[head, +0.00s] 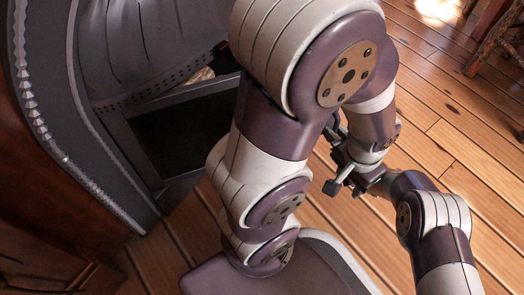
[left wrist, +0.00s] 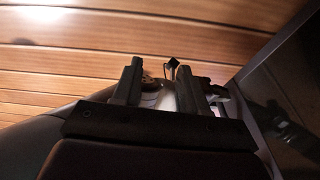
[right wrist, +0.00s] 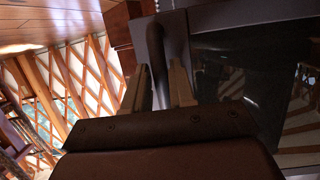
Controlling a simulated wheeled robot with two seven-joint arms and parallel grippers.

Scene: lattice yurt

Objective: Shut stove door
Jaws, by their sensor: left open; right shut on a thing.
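The stove door (head: 190,132) is a dark glass pane in a grey frame at left centre of the head view. It stands ajar from the grey stove (head: 135,45), with a gap along its upper edge. In the right wrist view my right gripper (right wrist: 160,78) is shut on a dark bar handle (right wrist: 172,38) beside the dark glass. The handle is hidden in the head view. My left gripper (left wrist: 158,72) is open, with the dark glass panel to its right in its own view. Pale parts show beyond its fingers. In the head view the two grippers are close together and partly overlap.
A large arm link of mine covers the middle of the head view, hiding the door's right side. Plank floor (head: 440,110) is clear at upper right. Wooden legs (head: 492,38) stand at the far upper right. A lattice wall (right wrist: 85,75) shows in the right wrist view.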

